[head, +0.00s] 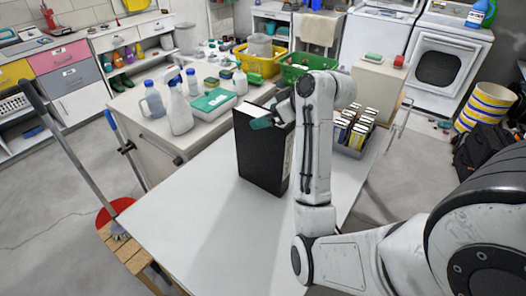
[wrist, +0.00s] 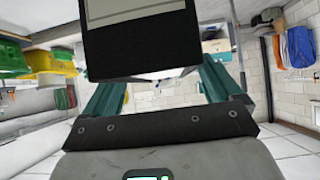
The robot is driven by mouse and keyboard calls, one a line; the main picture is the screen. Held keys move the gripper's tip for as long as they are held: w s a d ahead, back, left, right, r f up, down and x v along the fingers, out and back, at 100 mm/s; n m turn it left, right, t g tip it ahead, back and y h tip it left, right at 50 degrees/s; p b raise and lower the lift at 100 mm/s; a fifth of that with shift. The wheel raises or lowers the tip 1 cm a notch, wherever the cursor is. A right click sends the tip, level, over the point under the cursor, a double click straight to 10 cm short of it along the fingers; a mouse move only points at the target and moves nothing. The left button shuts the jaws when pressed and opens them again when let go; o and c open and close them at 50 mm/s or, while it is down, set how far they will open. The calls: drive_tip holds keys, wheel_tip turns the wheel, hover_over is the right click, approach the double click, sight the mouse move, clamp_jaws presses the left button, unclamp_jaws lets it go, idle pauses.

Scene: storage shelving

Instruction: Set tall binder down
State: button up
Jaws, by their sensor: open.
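A tall black binder (head: 258,155) stands upright on the white table (head: 210,225), with a pale label on its spine. In the wrist view the binder (wrist: 140,45) fills the top middle, with part of the pale label showing. My gripper (head: 272,112) is at the binder's upper part, one teal finger showing in front of its top. In the wrist view both teal fingers of my gripper (wrist: 165,82) are spread apart, with the binder's edge beyond and between them. My arm hides the table just right of the binder.
A grey bin of small boxes (head: 352,140) stands right of my arm. Behind are bottles (head: 180,110), a teal box (head: 212,102), a yellow basket (head: 258,62) and a green basket (head: 305,66). The table's front left is clear.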

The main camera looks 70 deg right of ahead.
drive_tip(key=shift+w+f, duration=0.15)
clamp_jaws()
idle(0.9)
